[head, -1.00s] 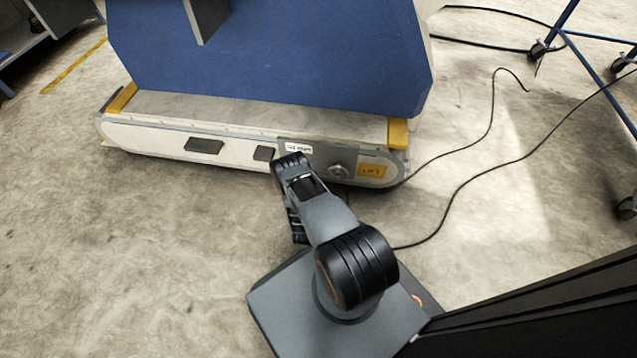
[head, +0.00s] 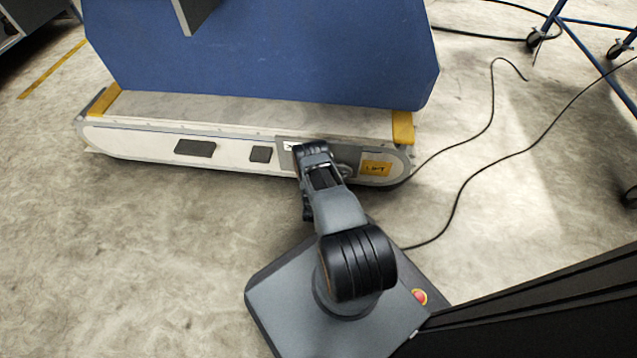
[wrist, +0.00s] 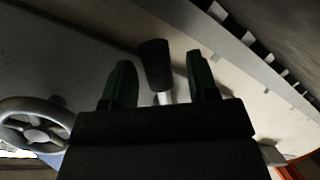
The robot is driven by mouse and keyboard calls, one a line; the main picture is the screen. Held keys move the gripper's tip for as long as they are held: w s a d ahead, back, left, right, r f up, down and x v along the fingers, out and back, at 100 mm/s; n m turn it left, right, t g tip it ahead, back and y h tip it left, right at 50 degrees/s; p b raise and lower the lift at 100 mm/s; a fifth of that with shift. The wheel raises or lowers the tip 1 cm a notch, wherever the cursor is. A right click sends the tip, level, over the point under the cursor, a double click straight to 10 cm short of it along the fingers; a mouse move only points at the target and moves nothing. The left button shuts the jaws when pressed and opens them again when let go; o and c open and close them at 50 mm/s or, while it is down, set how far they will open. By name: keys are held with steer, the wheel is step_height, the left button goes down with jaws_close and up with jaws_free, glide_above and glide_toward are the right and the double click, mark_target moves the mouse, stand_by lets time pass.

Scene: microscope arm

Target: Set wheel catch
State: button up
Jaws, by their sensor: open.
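A lever with a dark grip (wrist: 154,62) and a pale metal shaft stands out from the panel in the wrist view; I take it for the wheel catch. My gripper (wrist: 160,72) is open, with one green finger on each side of the lever. I cannot tell whether either finger touches it. A grey spoked handwheel (wrist: 32,124) shows at the left of the wrist view. In the head view, my arm's end covers the lever and part of the grey panel (head: 285,158), and the gripper's fingers are hidden.
The panel is on the long white base (head: 130,143) under a blue body (head: 260,55). A yellow label (head: 376,168) is at the panel's right. Black cables (head: 478,165) lie on the floor to the right. A blue wheeled frame (head: 585,55) stands at the far right.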

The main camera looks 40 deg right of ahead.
steer(key=shift+d, duration=0.2)
steer(key=shift+c, duration=0.8)
jaws_close()
